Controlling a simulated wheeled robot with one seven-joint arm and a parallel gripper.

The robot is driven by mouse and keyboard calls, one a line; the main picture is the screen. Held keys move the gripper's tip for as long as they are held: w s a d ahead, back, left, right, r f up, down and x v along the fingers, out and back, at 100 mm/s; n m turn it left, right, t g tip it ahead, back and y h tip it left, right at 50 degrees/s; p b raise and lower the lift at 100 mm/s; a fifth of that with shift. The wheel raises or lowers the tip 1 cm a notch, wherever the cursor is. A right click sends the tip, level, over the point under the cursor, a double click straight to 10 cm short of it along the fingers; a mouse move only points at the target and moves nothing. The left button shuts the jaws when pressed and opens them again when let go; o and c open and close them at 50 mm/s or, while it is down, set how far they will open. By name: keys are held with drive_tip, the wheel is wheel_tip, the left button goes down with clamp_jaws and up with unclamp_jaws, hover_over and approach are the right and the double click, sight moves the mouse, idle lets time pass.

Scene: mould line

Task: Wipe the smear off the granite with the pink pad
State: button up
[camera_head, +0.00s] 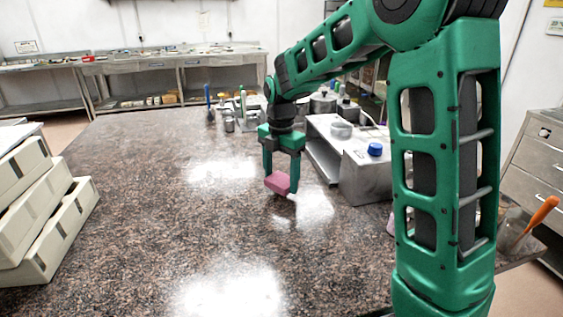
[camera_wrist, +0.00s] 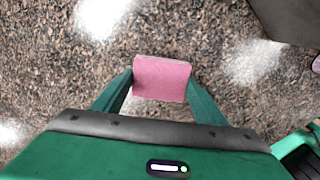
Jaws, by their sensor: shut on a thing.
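My gripper (camera_head: 281,170) is shut on the pink pad (camera_head: 277,183), which hangs between its two green fingers over the granite. In the wrist view the pad (camera_wrist: 162,78) shows as a flat pink block between the fingertips. The granite top (camera_head: 150,190) is dark, speckled brown and grey, with bright patches of reflected light. I cannot make out a smear apart from these bright patches. I cannot tell whether the pad touches the granite or is a little above it.
A grey metal box device (camera_head: 366,178) with a blue cap stands just right of my gripper. Bottles and small containers (camera_head: 228,115) stand behind it. Stacked cream boxes (camera_head: 50,230) lie at the left edge. The granite at left and front is clear.

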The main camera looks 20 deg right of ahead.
drive_tip(key=shift+r, duration=2.6)
drive_tip(key=shift+s, duration=0.1)
